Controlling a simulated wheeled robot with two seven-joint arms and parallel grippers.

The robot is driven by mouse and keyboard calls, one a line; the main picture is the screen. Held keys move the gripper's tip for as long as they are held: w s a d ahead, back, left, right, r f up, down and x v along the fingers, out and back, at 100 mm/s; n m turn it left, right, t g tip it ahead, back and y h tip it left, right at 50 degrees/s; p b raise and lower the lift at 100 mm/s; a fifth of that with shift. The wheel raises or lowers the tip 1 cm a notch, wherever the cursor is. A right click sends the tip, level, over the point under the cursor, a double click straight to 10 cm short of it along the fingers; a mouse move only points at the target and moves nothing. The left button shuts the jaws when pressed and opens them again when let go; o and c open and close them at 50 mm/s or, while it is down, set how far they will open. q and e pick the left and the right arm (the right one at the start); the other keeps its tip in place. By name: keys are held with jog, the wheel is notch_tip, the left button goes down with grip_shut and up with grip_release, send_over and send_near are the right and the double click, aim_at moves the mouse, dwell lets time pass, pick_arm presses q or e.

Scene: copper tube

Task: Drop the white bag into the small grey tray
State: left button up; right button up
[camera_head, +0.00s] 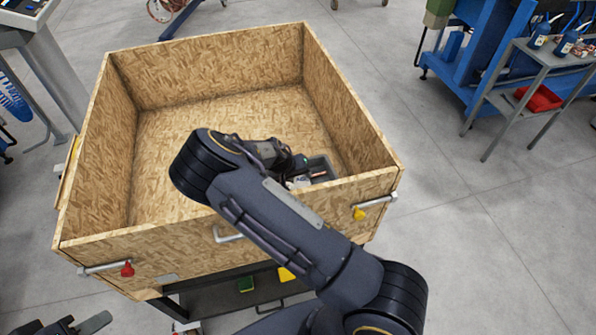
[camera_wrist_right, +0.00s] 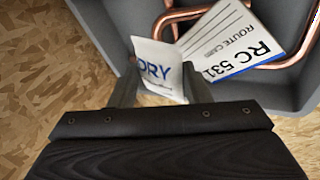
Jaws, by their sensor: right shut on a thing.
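The white bag (camera_wrist_right: 158,70), with blue letters "DRY" on it, is between the two fingers of my right gripper (camera_wrist_right: 160,90) in the right wrist view. The gripper is shut on it. The small grey tray (camera_wrist_right: 100,20) lies just beyond; the bag overlaps its near edge in the picture, and I cannot tell its height above it. In the head view the tray (camera_head: 322,164) is in the right near corner of the wooden box, and my right arm partly hides the gripper and bag. Dark parts at the lower left edge may be my left gripper (camera_head: 75,326); its jaws are unclear.
The tray holds a bent copper tube (camera_wrist_right: 290,55) and a white route card (camera_wrist_right: 225,40) marked "RC 531". The wooden box (camera_head: 120,150) has high walls around the tray. Its floor at the left and back is bare. A grey cart (camera_head: 548,58) stands at the right.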

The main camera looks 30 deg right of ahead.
aim_at(295, 180)
jog(key=shift+f+b, duration=0.55)
jog(key=shift+f, duration=0.85)
jog(key=o, duration=1.1)
jog(key=shift+c, duration=0.2)
jog(key=shift+a+r, duration=0.3)
jog(key=shift+r, duration=0.15)
jog(key=b+v, duration=0.1)
jog(key=v, duration=0.6)
jog(key=shift+s+b, duration=0.1)
jog(key=shift+b, duration=0.2)
